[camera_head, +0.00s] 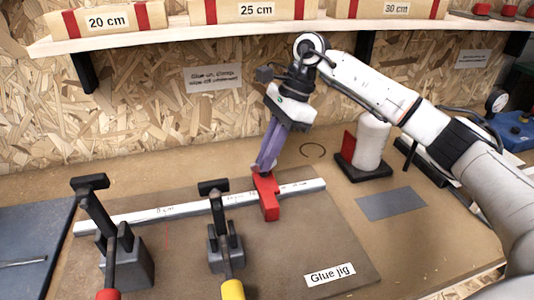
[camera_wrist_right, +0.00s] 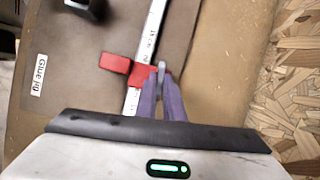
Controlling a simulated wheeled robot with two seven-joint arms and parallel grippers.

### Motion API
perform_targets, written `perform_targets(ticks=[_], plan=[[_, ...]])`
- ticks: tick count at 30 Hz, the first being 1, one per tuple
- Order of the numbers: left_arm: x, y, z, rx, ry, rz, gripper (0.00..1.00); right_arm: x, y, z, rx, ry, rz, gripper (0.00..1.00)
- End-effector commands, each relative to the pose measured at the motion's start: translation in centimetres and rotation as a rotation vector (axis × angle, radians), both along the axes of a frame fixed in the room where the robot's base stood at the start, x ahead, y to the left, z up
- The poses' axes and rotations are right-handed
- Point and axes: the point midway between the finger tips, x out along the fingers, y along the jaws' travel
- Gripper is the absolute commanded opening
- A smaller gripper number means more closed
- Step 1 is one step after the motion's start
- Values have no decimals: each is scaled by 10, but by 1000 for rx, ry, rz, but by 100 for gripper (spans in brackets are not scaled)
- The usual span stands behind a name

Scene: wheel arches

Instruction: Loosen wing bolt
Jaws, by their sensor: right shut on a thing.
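A red stop block (camera_head: 269,203) sits across a white marked rail (camera_head: 160,212) on the brown "Glue jig" board. The block also shows in the right wrist view (camera_wrist_right: 115,63). My right gripper (camera_head: 263,168) comes down onto the far end of the block, its purple fingers slightly tilted. In the wrist view the fingertips are closed around a small grey piece, which looks like the wing bolt (camera_wrist_right: 161,66), at the block's edge. The fingers hide most of it, and its turn angle cannot be told. My left gripper is not in view.
Two black toggle clamps, one with a red handle (camera_head: 108,294) and one with a yellow handle (camera_head: 232,290), stand in front of the rail. A white cylinder (camera_head: 371,140) on a dark base stands right. A shelf (camera_head: 200,32) with labelled wooden blocks runs above.

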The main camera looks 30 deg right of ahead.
Motion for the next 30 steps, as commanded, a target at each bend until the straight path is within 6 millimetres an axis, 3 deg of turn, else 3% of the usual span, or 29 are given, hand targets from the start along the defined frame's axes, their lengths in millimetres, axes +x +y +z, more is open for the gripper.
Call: perform_targets(ticks=[18,19,22,30], plan=[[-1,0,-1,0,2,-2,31,-2,-1,-5,-8,11,41,0],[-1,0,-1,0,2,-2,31,-2,-1,-5,-8,11,41,13],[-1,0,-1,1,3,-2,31,-1,-1,-5,-7,10,41,27],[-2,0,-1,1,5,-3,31,0,-1,-2,-4,5,40,27]])
